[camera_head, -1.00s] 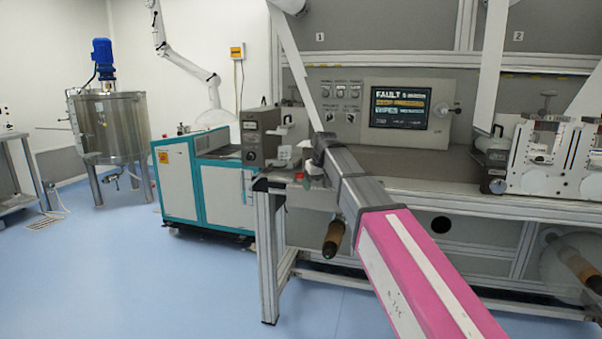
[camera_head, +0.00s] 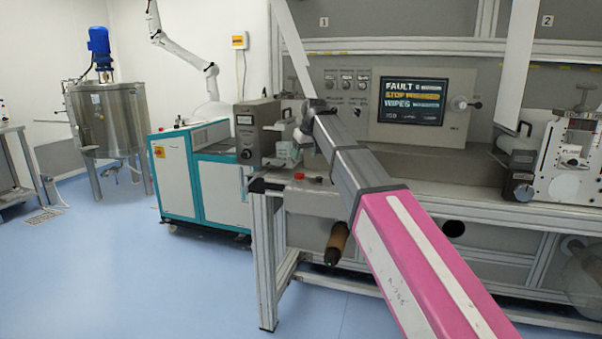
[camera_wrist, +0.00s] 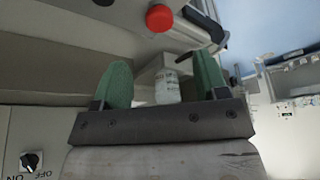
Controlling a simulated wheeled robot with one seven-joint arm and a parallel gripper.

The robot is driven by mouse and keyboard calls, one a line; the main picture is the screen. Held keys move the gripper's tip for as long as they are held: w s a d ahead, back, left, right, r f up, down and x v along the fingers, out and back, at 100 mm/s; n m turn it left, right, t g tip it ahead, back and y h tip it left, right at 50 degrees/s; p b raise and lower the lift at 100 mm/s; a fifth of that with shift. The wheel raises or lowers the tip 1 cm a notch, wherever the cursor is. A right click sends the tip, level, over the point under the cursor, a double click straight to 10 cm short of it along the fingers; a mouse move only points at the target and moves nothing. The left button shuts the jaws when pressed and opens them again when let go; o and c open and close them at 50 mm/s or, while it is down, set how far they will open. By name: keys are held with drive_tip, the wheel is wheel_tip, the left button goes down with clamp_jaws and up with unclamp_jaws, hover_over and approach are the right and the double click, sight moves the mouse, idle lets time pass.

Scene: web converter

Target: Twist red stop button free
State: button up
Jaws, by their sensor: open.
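The red stop button (camera_head: 299,176) sits on the front of the machine frame, at the left end of its deck. It also shows in the wrist view (camera_wrist: 160,18), at the top, beyond my fingertips. My gripper (camera_wrist: 160,78) is open, with two green finger pads spread apart. The button is apart from the pads, and nothing is held. In the head view my arm's end hides most of the gripper, which is above and slightly right of the button.
The panel screen (camera_head: 412,101) reads FAULT, STOP PRESSED and WIPES. A grey control box (camera_head: 257,134) stands left of my gripper. A brown roll (camera_head: 337,243) hangs below the deck. An ON/OFF knob (camera_wrist: 31,161) shows in the wrist view. Blue floor at left is clear.

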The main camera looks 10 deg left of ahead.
sight(300, 174)
drive_tip(key=x, duration=0.9)
drive_tip(key=shift+w+f, duration=0.1)
drive_tip(key=shift+f, duration=0.2)
drive_tip(key=c, duration=0.9)
